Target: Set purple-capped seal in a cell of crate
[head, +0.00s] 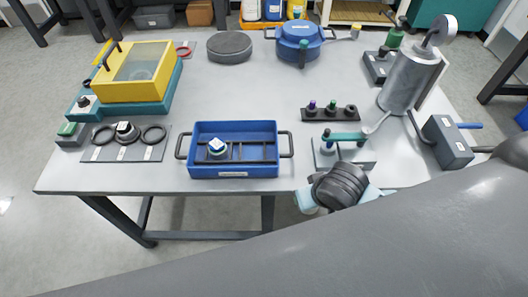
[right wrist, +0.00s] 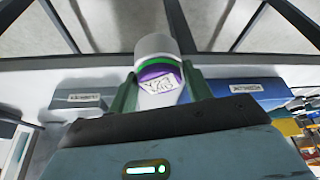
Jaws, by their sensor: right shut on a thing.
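The purple-capped seal (right wrist: 160,73) is a white rounded piece with a purple band and a marked pale face. In the right wrist view it sits between the two green fingers of my right gripper (right wrist: 158,85), which is shut on it. In the head view my right wrist hides the seal, near the table's front edge and right of the crate. The blue crate (head: 235,172) has dark dividers, and one white seal with a blue-green cap (head: 217,147) stands in its left part. The crate also shows in the right wrist view (right wrist: 248,93). My left gripper is out of view.
A grey plate with a teal clamp (head: 347,136) lies right of the crate. Behind it is a black rack (head: 330,113) with several coloured caps. A plate with rings (head: 125,143) lies left of the crate. A grey cylinder (head: 408,85) stands right. Mid-table is clear.

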